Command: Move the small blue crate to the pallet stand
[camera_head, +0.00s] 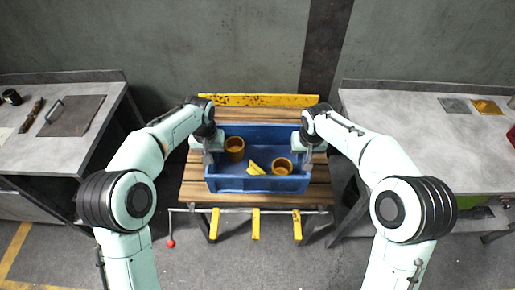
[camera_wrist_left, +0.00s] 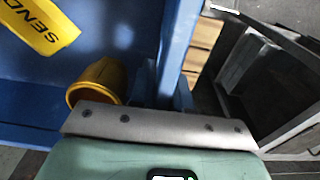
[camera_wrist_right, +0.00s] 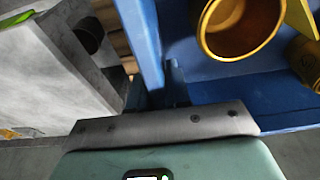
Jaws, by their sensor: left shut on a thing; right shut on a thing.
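The small blue crate (camera_head: 257,186) is over the wooden slats of the pallet stand (camera_head: 320,194), roughly centred and level. I cannot tell whether it rests on the slats or hangs just above them. It holds two yellow-brown cylindrical parts (camera_head: 235,148) (camera_head: 283,166) and a yellow tag (camera_head: 255,168); the tag reads "SEND" in the left wrist view (camera_wrist_left: 42,25). My left gripper (camera_head: 208,158) is shut on the crate's left wall, and my right gripper (camera_head: 307,155) is shut on its right wall. The fingertips are partly hidden at the walls in both wrist views.
A yellow bar (camera_head: 258,100) runs along the stand's back edge; several yellow stops (camera_head: 256,224) line its front. A red-knobbed lever (camera_head: 171,243) sticks out front left. Grey benches stand left (camera_head: 30,150) and right (camera_head: 430,135), with floor gaps between.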

